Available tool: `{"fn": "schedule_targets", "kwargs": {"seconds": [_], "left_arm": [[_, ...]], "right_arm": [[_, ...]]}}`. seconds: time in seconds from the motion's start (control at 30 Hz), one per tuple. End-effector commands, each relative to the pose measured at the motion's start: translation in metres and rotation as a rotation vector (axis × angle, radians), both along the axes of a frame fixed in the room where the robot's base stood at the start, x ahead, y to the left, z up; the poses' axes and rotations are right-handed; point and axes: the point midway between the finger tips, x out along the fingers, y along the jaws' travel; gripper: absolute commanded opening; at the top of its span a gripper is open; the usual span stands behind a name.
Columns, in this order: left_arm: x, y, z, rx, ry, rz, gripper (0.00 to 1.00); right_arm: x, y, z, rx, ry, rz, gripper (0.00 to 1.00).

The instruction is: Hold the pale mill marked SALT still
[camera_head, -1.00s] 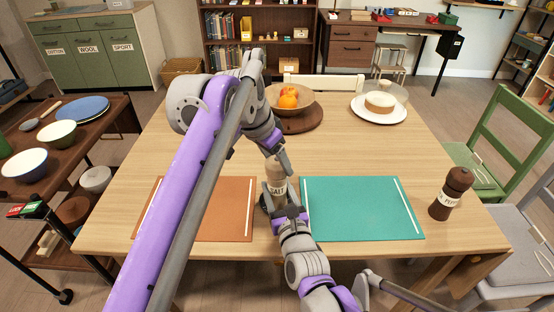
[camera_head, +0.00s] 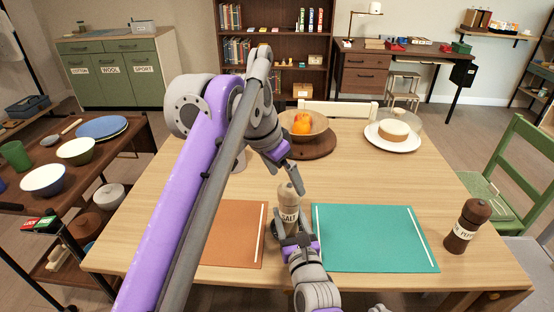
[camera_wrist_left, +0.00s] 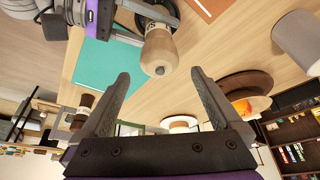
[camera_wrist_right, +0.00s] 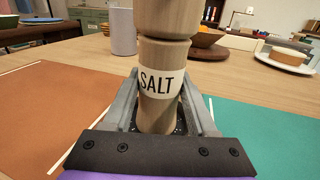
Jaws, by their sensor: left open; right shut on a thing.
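The pale wooden mill marked SALT (camera_head: 289,197) stands upright between the orange and teal mats; its label reads clearly in the right wrist view (camera_wrist_right: 160,84). My right gripper (camera_head: 291,232) is shut around its lower body, with a finger on each side below the label. My left gripper (camera_head: 297,180) is open and empty, close to the mill's top. In the left wrist view the mill's rounded top (camera_wrist_left: 160,50) lies just beyond the open fingertips, not between them. The mill's base is partly hidden by my right gripper.
A dark pepper mill (camera_head: 465,228) stands right of the teal mat (camera_head: 372,240). The orange mat (camera_head: 238,240) lies left, partly behind my left arm. Behind are a fruit bowl (camera_head: 320,127) on a round board and a cake on a white plate (camera_head: 378,141). The table's right middle is clear.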

Motion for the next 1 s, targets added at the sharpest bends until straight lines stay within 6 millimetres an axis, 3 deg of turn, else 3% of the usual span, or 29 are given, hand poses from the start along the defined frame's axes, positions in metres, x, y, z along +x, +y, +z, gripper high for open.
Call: {"fn": "schedule_targets", "kwargs": {"seconds": [0.2, 0.4, 1.0], "left_arm": [[-0.011, 0.012, 0.041, 0.000, 0.000, 0.001, 0.99], [-0.015, 0.017, 0.060, 0.000, 0.000, 0.001, 0.99], [-0.020, 0.021, 0.069, -0.001, -0.001, 0.000, 0.99]], "right_arm": [[0.000, 0.000, 0.000, 0.000, 0.000, 0.000, 0.00], [0.000, 0.000, 0.000, 0.000, 0.000, 0.000, 0.00], [0.000, 0.000, 0.000, 0.000, 0.000, 0.000, 0.00]]}}
